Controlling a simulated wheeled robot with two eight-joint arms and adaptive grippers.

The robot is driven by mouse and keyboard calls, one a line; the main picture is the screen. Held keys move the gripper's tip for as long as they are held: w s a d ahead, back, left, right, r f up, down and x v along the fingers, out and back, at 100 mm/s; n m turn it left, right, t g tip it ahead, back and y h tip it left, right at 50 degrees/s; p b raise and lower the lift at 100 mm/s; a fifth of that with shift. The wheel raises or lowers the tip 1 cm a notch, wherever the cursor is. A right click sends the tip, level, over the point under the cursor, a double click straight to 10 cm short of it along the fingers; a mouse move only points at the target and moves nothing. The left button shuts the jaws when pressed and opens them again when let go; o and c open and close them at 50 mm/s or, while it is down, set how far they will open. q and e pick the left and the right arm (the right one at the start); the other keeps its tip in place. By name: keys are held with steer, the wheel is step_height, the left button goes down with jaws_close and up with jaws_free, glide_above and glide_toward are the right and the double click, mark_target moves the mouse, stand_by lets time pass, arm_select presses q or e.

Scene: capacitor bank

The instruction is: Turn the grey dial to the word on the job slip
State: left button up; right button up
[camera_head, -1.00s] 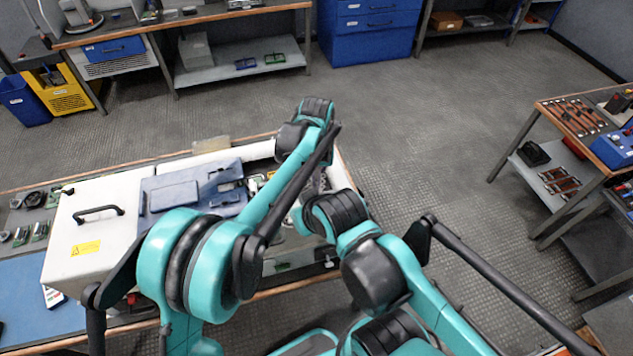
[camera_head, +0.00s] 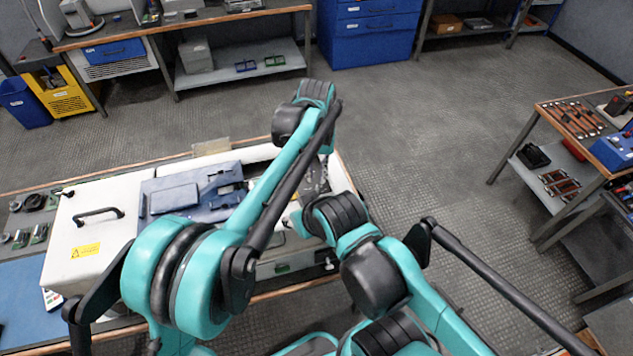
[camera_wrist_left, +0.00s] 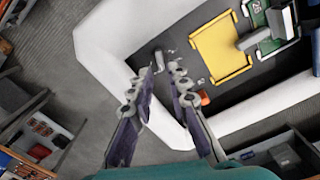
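My left gripper (camera_head: 316,182) is mostly hidden behind my own arm in the head view, over the right end of the white cabinet (camera_head: 95,215). In the left wrist view the two fingers of my left gripper (camera_wrist_left: 163,72) are apart with nothing between them. They are over the corner of the white housing (camera_wrist_left: 100,60), above its dark inside. I cannot make out the grey dial for certain, nor any readable job slip. My right gripper is not in view.
Inside the housing are a yellow plate (camera_wrist_left: 220,48) and a green board (camera_wrist_left: 268,30). A blue panel (camera_head: 180,197) lies on the cabinet, beside a black handle (camera_head: 98,212). A side table (camera_head: 560,115) with tools stands right; the floor between is clear.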

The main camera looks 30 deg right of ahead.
mark_target(317, 189)
arm_select(q)
step_height(317, 189, up, 7)
steer(key=shift+f, duration=0.1)
stand_by(0.7)
